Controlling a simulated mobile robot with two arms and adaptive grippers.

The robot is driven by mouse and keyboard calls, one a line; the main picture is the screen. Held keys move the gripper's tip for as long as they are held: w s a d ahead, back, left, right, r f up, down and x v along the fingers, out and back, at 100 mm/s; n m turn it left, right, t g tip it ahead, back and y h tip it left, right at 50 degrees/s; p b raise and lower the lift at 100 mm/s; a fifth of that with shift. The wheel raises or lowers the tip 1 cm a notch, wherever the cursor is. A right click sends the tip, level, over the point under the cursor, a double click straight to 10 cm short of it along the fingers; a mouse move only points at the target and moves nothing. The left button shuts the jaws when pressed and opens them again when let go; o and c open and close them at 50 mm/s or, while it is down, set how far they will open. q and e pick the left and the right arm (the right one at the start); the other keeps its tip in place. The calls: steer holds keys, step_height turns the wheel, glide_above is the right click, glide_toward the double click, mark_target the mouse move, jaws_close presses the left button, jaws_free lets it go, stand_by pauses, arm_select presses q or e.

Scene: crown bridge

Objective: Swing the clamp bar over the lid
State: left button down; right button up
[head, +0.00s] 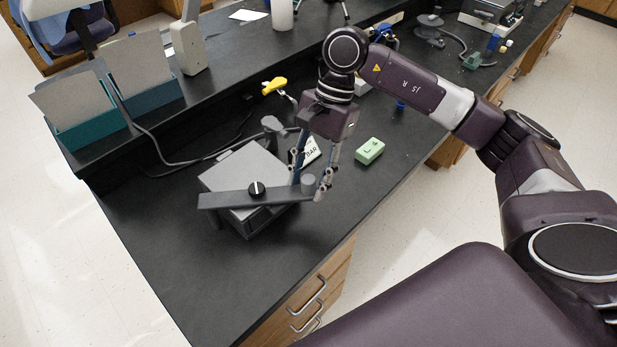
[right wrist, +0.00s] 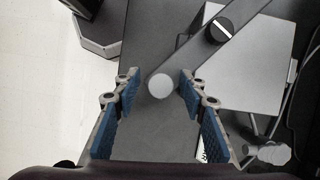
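The grey clamp bar (head: 228,199) lies across the front part of the grey box's lid (head: 238,172), with a black pivot knob (head: 257,188) on it. The bar's right end reaches beyond the box and carries a light round grip post (head: 308,183). My right gripper (head: 311,188) is open and points down around this post. In the right wrist view, the post (right wrist: 160,86) stands between the two blue-padded fingers, with gaps on both sides. The bar (right wrist: 192,60) runs from it up right to the pivot knob (right wrist: 222,29). My left gripper is not in view.
A card reading "BAR" (head: 311,150) stands behind my right gripper. A green block (head: 369,150) lies to its right. A yellow-handled tool (head: 273,86) and a cable are farther back. The black bench's front edge is close to the box; bench right of the gripper is mostly clear.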

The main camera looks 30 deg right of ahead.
steer(key=v, duration=1.2)
steer(key=shift+c, duration=0.5)
